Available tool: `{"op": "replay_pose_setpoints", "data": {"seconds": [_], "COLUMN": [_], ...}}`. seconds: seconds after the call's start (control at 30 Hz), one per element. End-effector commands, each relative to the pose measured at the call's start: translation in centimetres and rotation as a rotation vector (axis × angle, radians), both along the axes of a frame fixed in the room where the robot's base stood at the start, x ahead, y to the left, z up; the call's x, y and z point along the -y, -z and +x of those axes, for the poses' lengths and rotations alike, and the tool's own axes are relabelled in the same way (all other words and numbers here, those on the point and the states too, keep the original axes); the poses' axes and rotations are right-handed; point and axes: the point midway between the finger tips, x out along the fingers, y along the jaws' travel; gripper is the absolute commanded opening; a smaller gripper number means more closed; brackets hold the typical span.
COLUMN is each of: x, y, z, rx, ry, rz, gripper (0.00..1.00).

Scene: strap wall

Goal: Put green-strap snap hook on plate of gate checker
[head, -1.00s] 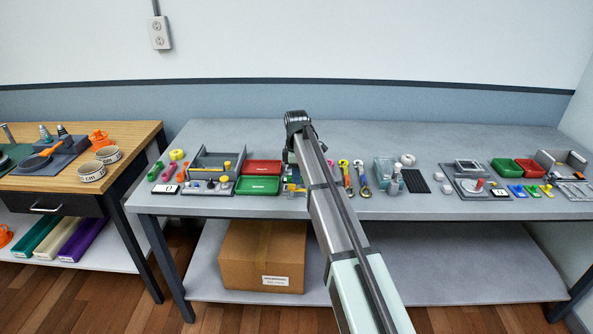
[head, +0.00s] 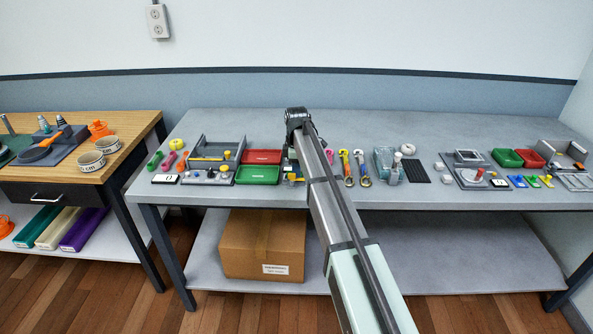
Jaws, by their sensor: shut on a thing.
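My gripper (head: 290,160) hangs over the bench, left of my arm's end. Most of it is behind the arm, with only a sliver showing. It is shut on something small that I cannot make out. Just below, a small yellow and dark thing (head: 291,180) shows beside the arm. To the right lies a row of snap hooks: a pink one (head: 330,157), a yellowish one (head: 345,168) and a silver one with a blue strap (head: 363,170). I cannot pick out a green strap for certain. I cannot tell which fixture is the gate checker; part of the bench is hidden by my arm.
A grey fixture (head: 210,172), a red tray (head: 262,157) and a green tray (head: 258,175) stand left of my arm. Another grey fixture (head: 466,183) and a blue-grey block (head: 384,162) stand to the right. The back of the bench (head: 420,130) is clear.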

Motion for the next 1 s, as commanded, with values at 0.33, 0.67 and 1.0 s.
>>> {"op": "replay_pose_setpoints", "data": {"seconds": [0.33,0.67,1.0], "x": [-0.02,-0.02,-0.02], "y": [0.06,0.33,0.33], "z": [0.00,0.00,0.00], "rx": [0.000,0.000,0.000], "ry": [0.000,0.000,0.000], "rz": [0.000,0.000,0.000], "gripper": [0.00,0.00,0.36]}}
